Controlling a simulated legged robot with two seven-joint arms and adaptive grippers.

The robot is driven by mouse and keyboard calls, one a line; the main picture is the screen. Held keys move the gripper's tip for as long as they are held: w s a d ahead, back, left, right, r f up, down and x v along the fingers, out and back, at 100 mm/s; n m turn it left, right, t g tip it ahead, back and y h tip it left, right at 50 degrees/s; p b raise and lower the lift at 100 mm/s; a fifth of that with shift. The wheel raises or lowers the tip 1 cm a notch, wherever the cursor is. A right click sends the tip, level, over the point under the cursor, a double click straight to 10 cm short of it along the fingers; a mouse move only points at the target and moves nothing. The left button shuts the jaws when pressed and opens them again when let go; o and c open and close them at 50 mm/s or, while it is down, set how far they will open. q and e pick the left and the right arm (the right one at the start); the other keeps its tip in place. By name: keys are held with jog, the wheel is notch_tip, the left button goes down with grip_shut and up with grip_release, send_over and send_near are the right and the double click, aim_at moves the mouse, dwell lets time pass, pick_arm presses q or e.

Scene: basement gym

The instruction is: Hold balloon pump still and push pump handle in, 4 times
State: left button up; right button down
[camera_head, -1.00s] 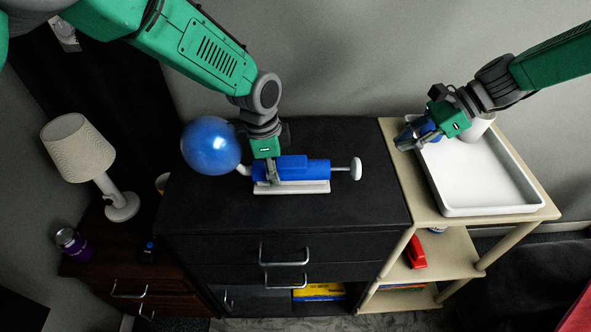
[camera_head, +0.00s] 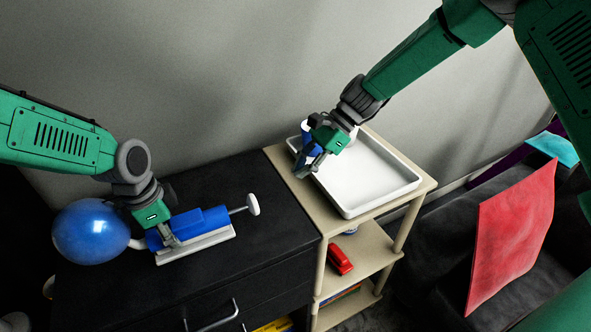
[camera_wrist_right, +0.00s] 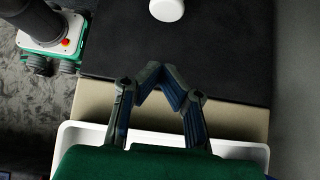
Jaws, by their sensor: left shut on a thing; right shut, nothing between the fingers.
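The blue balloon pump (camera_head: 204,220) lies on its white base on top of the black cabinet. Its white handle (camera_head: 253,204) is drawn out to the right on a thin rod. The handle's round end also shows at the top of the right wrist view (camera_wrist_right: 167,9). A blue inflated balloon (camera_head: 91,231) sits on the pump's left end. My left gripper (camera_head: 171,238) is shut on the pump body from above. My right gripper (camera_head: 306,168) is shut and empty, over the left edge of the white tray, apart from the handle; its fingertips (camera_wrist_right: 157,76) meet in the wrist view.
The white tray (camera_head: 365,178) stands on a beige shelf unit (camera_head: 428,184) right of the black cabinet (camera_head: 270,235). A red item (camera_head: 340,261) lies on a lower shelf. Cabinet top right of the handle is clear.

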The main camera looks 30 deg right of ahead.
aim_at(250, 198)
jog(key=x, duration=0.7)
jog(key=shift+a+f, duration=0.15)
jog(key=shift+f, duration=0.1)
pick_arm(q)
jog(key=shift+d, duration=0.1)
pick_arm(e)
jog(key=shift+a+r, duration=0.15)
jog(key=shift+a, duration=1.75)
jog(key=shift+a, duration=2.65)
jog(key=d, duration=0.4)
jog(key=shift+w+d, duration=0.15)
jog(key=shift+d, duration=0.15)
jog(key=v, duration=0.9)
jog(key=shift+d+r, duration=0.25)
jog(key=shift+r, duration=0.05)
